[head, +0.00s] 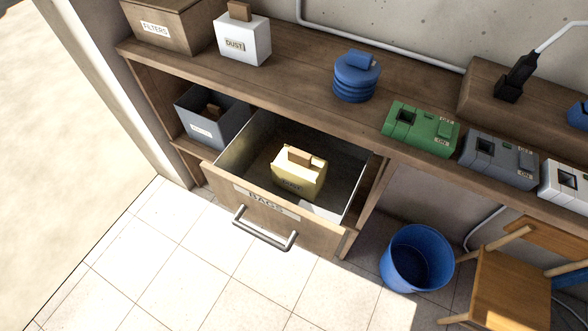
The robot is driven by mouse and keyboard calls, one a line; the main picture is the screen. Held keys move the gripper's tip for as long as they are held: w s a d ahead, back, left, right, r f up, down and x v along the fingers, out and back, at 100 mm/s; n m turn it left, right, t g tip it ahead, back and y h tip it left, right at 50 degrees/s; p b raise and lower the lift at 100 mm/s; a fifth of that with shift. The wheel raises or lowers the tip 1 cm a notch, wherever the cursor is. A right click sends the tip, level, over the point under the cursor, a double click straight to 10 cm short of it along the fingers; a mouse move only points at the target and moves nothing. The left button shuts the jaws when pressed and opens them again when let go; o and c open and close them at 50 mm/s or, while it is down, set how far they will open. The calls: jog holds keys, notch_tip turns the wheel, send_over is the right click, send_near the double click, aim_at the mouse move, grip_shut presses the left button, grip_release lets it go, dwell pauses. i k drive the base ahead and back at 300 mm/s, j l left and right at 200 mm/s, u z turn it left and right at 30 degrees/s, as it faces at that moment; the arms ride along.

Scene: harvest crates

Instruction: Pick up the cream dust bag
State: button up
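A pale yellow, cream-like dust bag (299,176) sits upright inside the open drawer marked BAGS (224,187). It has a tan card collar on top and a dark label on its front that is hard to read. A white box-shaped bag (243,46) labelled DUST, also with a tan collar, stands on the bench top at the back left. My gripper is not in the head view.
The drawer sticks out from under the wooden bench (300,70), its handle (265,236) in front. A grey bin (208,122) sits left on the shelf. A blue bucket (417,258) and wooden chair (510,290) stand right. Tiled floor in front is clear.

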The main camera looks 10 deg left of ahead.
aim_at(300, 172)
jog(key=j+z, duration=0.3)
jog(key=j, duration=0.45)
jog(key=j+z, duration=0.3)
jog(key=j, duration=0.4)
